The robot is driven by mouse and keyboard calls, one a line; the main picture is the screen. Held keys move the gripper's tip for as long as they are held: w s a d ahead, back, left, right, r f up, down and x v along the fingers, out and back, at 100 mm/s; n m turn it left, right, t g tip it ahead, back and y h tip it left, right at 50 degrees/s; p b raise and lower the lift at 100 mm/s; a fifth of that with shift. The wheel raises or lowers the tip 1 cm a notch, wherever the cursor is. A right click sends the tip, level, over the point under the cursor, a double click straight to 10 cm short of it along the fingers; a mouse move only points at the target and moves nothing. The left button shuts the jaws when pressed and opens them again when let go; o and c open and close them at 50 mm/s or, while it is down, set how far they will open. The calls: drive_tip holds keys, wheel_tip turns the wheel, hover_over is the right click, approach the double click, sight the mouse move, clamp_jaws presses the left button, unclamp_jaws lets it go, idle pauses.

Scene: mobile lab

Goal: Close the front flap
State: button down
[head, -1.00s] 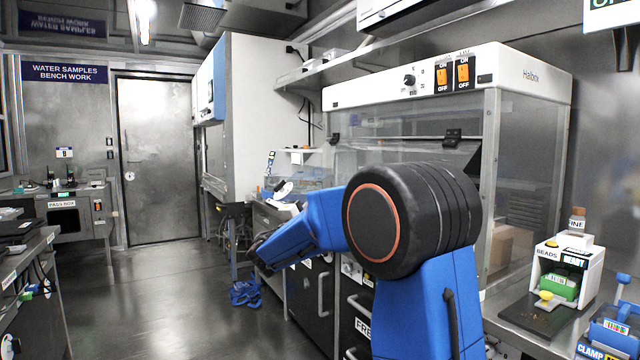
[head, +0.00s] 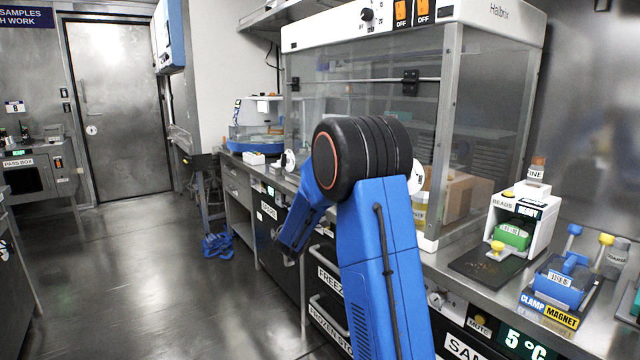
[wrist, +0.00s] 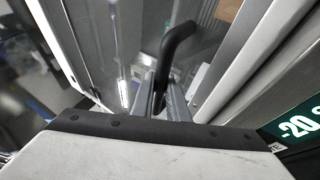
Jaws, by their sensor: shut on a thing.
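The clear front flap (head: 365,103) is on the front of the white-topped Halbrix enclosure (head: 470,30) in the head view. It hangs below a metal bar with black hinges (head: 410,83). My arm covers its lower part, and I cannot tell how far it stands open. In the wrist view, my gripper (wrist: 163,92) is shut on a black bent handle (wrist: 178,42), in front of clear panes. The head view does not show my gripper; my arm hides it.
A bead dispenser (head: 520,215) and a blue clamp-magnet rack (head: 562,285) stand on the counter at right. Freezer drawers (head: 328,285) with bar handles are under the counter. Blue items (head: 217,245) lie on the floor. The floor (head: 140,270) at left is clear.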

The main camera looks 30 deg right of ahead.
drive_tip(key=shift+d+f+n+t+h, duration=0.15)
drive_tip(key=shift+d+n+t+h, duration=0.1)
drive_tip(key=shift+d, duration=0.65)
drive_tip(key=shift+d+f+n+t+h, duration=0.1)
drive_tip(key=shift+d+n+t+h, duration=0.15)
drive_tip(key=shift+d, duration=0.65)
drive_tip(key=shift+d, duration=0.1)
drive_tip(key=c, duration=1.8)
unclamp_jaws()
drive_tip(key=shift+d, duration=0.15)
drive_tip(key=shift+o, duration=0.4)
drive_tip(key=shift+s+a+f, duration=0.1)
drive_tip(key=shift+a+f, duration=0.3)
drive_tip(key=v, duration=1.6)
drive_tip(key=shift+s+a, duration=0.2)
drive_tip(key=shift+a, duration=0.05)
drive_tip(key=shift+r, duration=0.1)
